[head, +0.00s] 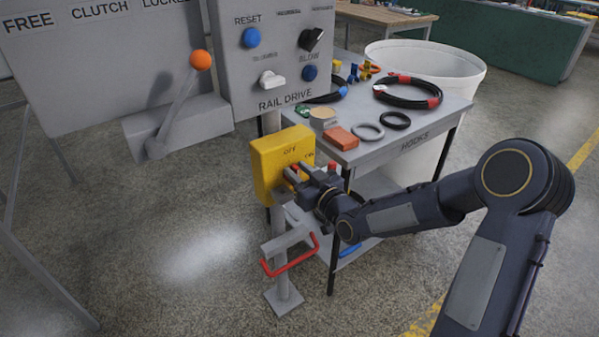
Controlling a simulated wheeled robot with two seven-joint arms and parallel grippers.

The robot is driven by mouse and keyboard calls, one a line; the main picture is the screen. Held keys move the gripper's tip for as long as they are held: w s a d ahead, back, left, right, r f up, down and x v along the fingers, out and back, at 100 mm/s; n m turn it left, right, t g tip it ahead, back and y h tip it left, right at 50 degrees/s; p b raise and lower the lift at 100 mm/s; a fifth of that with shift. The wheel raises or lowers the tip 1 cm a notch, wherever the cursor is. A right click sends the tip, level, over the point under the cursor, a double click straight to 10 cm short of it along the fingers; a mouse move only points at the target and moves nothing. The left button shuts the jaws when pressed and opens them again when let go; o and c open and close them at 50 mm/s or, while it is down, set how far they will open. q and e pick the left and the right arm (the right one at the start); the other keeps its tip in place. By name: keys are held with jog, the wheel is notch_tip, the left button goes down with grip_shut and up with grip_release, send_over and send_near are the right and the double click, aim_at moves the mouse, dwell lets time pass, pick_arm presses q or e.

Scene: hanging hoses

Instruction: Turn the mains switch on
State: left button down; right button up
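The mains switch is a yellow box (268,165) on a grey post, with dark lettering on its front that seems to read OFF and ON. My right gripper (304,172) is at the right part of the box's front, touching it or very close. Small red parts show at its fingers, and I cannot tell whether they belong to the gripper or the switch. The gripper hides the switch's knob or lever, so its position and the finger gap are unclear. My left gripper is out of view.
A grey RAIL DRIVE panel (280,85) with buttons stands above the box. An orange-knobbed lever (200,60) is at left. A red handle (290,262) is low on the post. Behind my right arm, a table (415,130) carries hoses and rings beside a white bin (440,65).

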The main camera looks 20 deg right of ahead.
grip_shut()
jog(key=f+m+b, duration=0.1)
jog(key=m, duration=0.5)
jog(key=d+m+b, duration=0.1)
jog(key=m, duration=0.5)
jog(key=w+d+f+m+b, duration=0.1)
jog(key=m, duration=0.5)
jog(key=shift+d+f, duration=0.25)
jog(key=shift+f, duration=0.05)
dwell(0.5)
jog(key=shift+o, duration=0.8)
grip_release()
